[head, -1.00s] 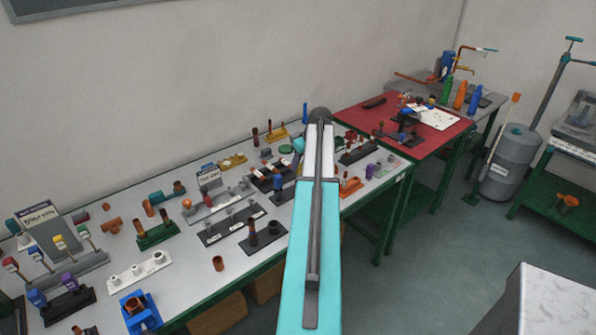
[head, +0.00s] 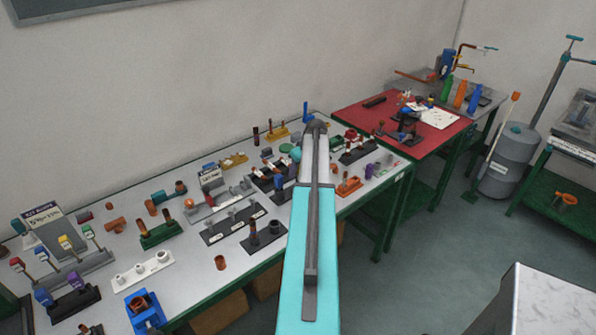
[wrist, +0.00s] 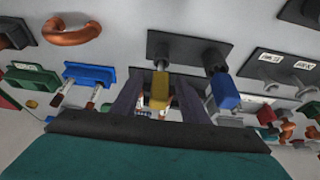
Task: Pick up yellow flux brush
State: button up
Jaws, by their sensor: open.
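In the wrist view a yellow block-shaped handle (wrist: 160,91), which looks like the yellow flux brush, stands at a dark holder (wrist: 184,48). My gripper (wrist: 158,103) is open, with one dark finger on each side of the yellow handle. I cannot tell whether either finger touches it. A blue handle (wrist: 225,92) stands at the same holder, close to the right finger. In the head view my turquoise arm reaches over the table and hides the fingers and the yellow handle. Another yellow-topped tool (head: 65,242) stands in a grey holder at the far left.
The grey table (head: 190,270) is crowded with holders and fittings. A black holder with a label (wrist: 282,68) lies to the right in the wrist view, a blue holder (wrist: 88,74) to the left. A red-topped table (head: 362,116) stands further back.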

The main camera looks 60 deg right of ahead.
jog(key=c, duration=1)
jog(key=shift+r, duration=0.2)
jog(key=shift+r+b, duration=1.75)
jog(key=shift+r, duration=3.1)
